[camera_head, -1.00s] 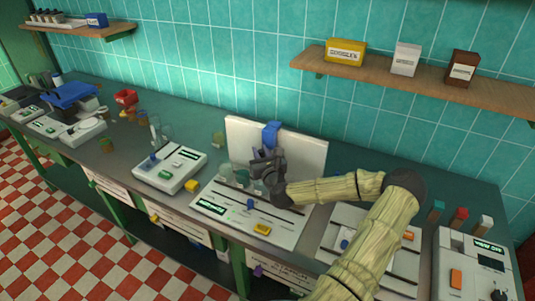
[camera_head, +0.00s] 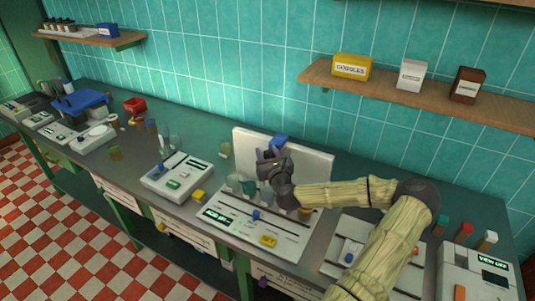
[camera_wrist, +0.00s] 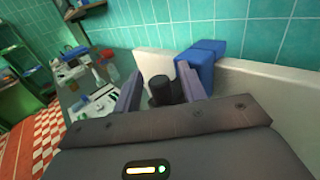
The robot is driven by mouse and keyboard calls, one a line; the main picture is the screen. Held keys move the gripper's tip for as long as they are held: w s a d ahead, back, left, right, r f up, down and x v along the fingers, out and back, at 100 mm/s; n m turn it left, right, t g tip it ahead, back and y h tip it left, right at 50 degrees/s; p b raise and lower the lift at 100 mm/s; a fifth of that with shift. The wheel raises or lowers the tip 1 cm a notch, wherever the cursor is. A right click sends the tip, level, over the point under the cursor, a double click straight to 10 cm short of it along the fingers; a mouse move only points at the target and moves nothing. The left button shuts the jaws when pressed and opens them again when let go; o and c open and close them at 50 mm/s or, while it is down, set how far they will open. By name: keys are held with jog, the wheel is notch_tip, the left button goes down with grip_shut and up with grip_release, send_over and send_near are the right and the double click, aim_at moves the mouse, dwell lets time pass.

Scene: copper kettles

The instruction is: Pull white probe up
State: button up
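My gripper (camera_head: 270,153) is raised in front of a white upright panel, just beside a blue block at the panel's top edge. In the wrist view its two purple-grey fingers (camera_wrist: 158,72) stand apart. Dark rounded shapes show between them; I cannot tell whether these belong to the gripper. The blue block (camera_wrist: 203,68) is right of and behind the right finger, outside the gap. A white-topped piece (camera_head: 488,239) stands at the far right, beside a red one and a teal one. I cannot tell whether it is the white probe. No white probe shows between the fingers.
The white panel (camera_head: 315,160) stands behind a device with a blue knob and a yellow button (camera_head: 267,241). Glass vessels (camera_head: 235,183) stand close left of my gripper. Other devices line the bench. A shelf (camera_head: 420,98) with boxes hangs at the upper right.

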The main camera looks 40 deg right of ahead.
jog(key=p+v, duration=1)
jog(key=v, duration=0.7)
jog(key=shift+s+p, duration=0.15)
jog(key=shift+p, duration=0.15)
jog(key=shift+a, duration=0.1)
dwell(0.5)
